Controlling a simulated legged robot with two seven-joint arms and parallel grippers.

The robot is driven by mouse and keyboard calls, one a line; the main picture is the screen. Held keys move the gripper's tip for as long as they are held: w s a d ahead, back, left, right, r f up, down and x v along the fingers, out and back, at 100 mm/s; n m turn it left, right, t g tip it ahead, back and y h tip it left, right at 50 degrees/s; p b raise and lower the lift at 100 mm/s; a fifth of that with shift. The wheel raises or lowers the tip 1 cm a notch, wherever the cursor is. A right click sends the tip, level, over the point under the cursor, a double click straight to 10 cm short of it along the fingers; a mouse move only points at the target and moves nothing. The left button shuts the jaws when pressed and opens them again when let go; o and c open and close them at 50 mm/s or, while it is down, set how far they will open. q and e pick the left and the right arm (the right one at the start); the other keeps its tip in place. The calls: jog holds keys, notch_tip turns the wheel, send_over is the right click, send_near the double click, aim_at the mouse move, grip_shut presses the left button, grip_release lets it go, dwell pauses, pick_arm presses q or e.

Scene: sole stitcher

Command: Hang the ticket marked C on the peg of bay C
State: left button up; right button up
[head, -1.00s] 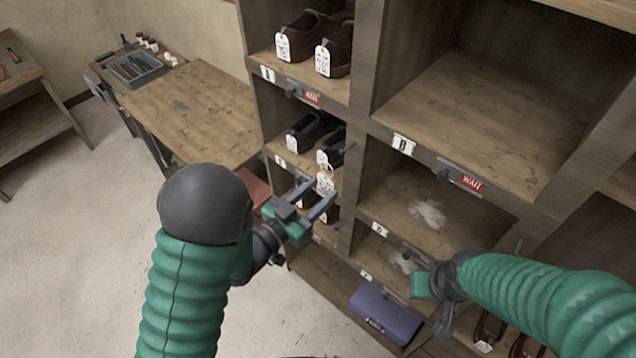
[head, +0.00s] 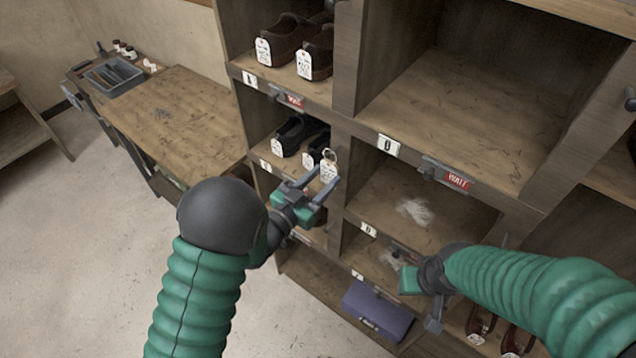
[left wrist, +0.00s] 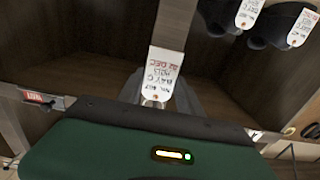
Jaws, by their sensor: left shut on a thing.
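My left gripper (head: 318,184) is shut on a white ticket (head: 328,172) with a metal ring at its top, held upright before the shelving. The left wrist view shows this ticket (left wrist: 160,75) between the fingers, its handwriting upside down and including "BAY C". Behind it in the head view are black shoes (head: 292,136) with white tags, in a left-column bay. The label (head: 264,166) under that bay is too small to read surely, and its peg is not distinct, probably hidden by my left gripper. My right gripper (head: 425,300) is at the lower right, its jaws unclear.
Brown tagged shoes (head: 290,45) fill the bay above. A peg and red WAIT flag (head: 457,181) project from the right column's shelf edge. A purple box (head: 378,310) sits low down. A workbench (head: 180,115) with a grey tray (head: 113,75) stands left. Floor is clear.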

aim_at(328, 176)
pick_arm(q)
jog(key=shift+w, duration=0.5)
jog(key=shift+w+d+f, duration=0.1)
jog(key=shift+w, duration=0.1)
jog(key=shift+w+f+b, duration=0.2)
jog(key=shift+f+b, duration=0.05)
jog(key=shift+b, duration=0.25)
jog(key=shift+w+d+f+b, duration=0.15)
jog(key=shift+w+d+b, duration=0.1)
jog(key=shift+b, duration=0.1)
jog(key=shift+d, duration=0.4)
pick_arm(e)
jog(key=shift+a+f, duration=0.15)
jog(key=shift+f, duration=0.7)
pick_arm(q)
jog(key=shift+a, duration=0.25)
pick_arm(e)
jog(key=shift+a, duration=0.25)
